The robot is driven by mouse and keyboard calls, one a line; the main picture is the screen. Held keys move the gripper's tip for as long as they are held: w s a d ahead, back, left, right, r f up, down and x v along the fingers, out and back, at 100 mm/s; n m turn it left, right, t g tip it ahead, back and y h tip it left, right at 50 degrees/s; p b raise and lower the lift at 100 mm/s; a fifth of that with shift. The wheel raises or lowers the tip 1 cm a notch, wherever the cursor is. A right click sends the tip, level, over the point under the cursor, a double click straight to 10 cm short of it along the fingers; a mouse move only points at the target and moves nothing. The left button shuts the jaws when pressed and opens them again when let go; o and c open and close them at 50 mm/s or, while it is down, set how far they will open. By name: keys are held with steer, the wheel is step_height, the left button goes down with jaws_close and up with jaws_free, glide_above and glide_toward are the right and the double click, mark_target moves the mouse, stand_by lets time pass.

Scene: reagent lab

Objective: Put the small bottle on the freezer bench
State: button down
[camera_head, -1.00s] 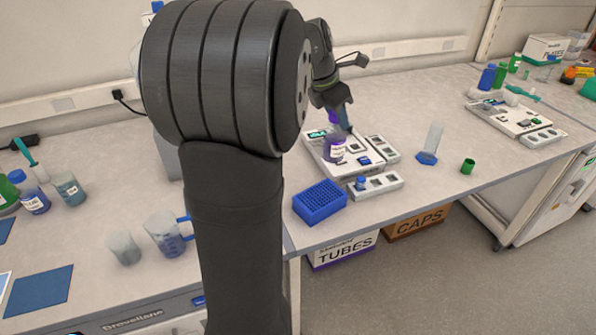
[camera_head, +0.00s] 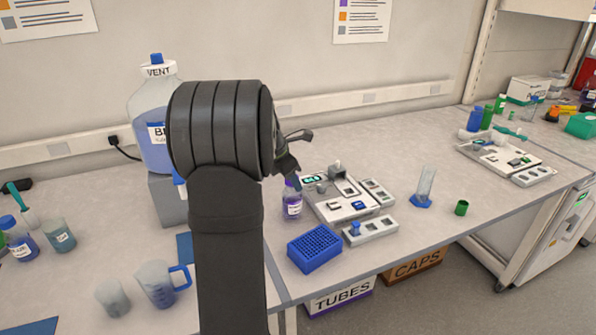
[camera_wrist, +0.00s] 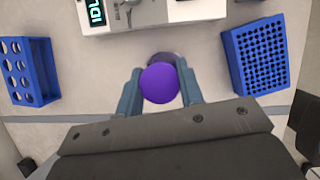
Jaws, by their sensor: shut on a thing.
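The small bottle (camera_head: 292,207) has purple liquid, a white label and a purple cap. It is upright just left of the white instrument in the head view. Its cap (camera_wrist: 160,83) is between my two fingertips in the wrist view. My gripper (camera_head: 287,178) is shut on the bottle, partly hidden behind my arm in the head view. I cannot tell whether the bottle's base touches the bench. No bench is labelled as the freezer bench; a white cabinet (camera_head: 545,230) stands under the bench at the right.
The white instrument (camera_head: 325,205) and a blue tube rack (camera_head: 314,250) are close to the bottle. A clear cylinder (camera_head: 426,185) and a green cap (camera_head: 461,208) stand farther right. A second white instrument (camera_head: 500,157) is on the right bench. A large vent bottle (camera_head: 150,125) stands left.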

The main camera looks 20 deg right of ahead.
steer(key=shift+f, duration=0.45)
steer(key=c, duration=1)
jaws_free()
steer(key=shift+o, duration=0.2)
steer(key=v, duration=1.6)
steer(key=shift+w+r, duration=0.25)
steer(key=shift+w, duration=0.05)
steer(key=shift+o, duration=0.5)
steer(key=shift+a+r, duration=0.15)
steer(key=shift+r, duration=0.25)
